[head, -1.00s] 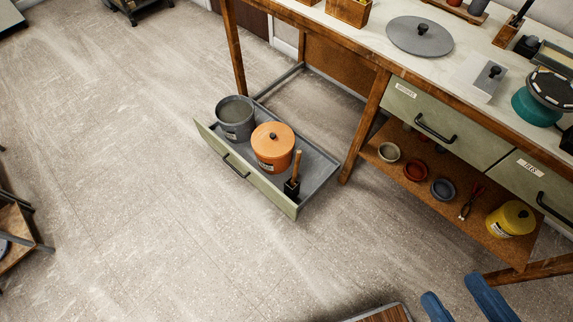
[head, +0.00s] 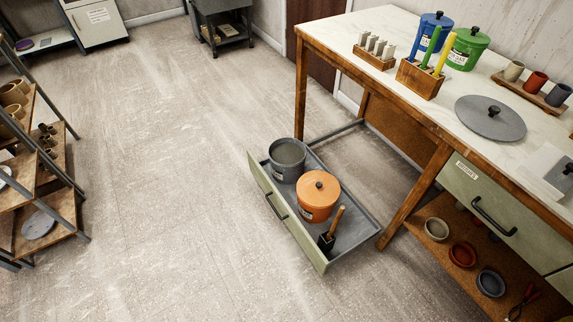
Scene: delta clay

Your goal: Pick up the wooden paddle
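In the head view, a pale wooden handle (head: 337,222) stands tilted out of a small dark block or holder (head: 326,243) at the near right end of an open drawer (head: 350,247). I cannot tell whether it is the wooden paddle, since its lower end is hidden. An orange lidded pot (head: 318,194) sits just behind and left of it in the drawer. A grey open bucket (head: 288,160) sits at the drawer's far left end. No other clear paddle shows. My gripper is not in view.
The workbench (head: 415,98) runs along the right with canisters, wooden holders and a grey disc (head: 491,118) on top. Small bowls sit on its lower shelf (head: 440,208). A shelf rack (head: 62,205) stands at left. The floor (head: 165,190) between is clear.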

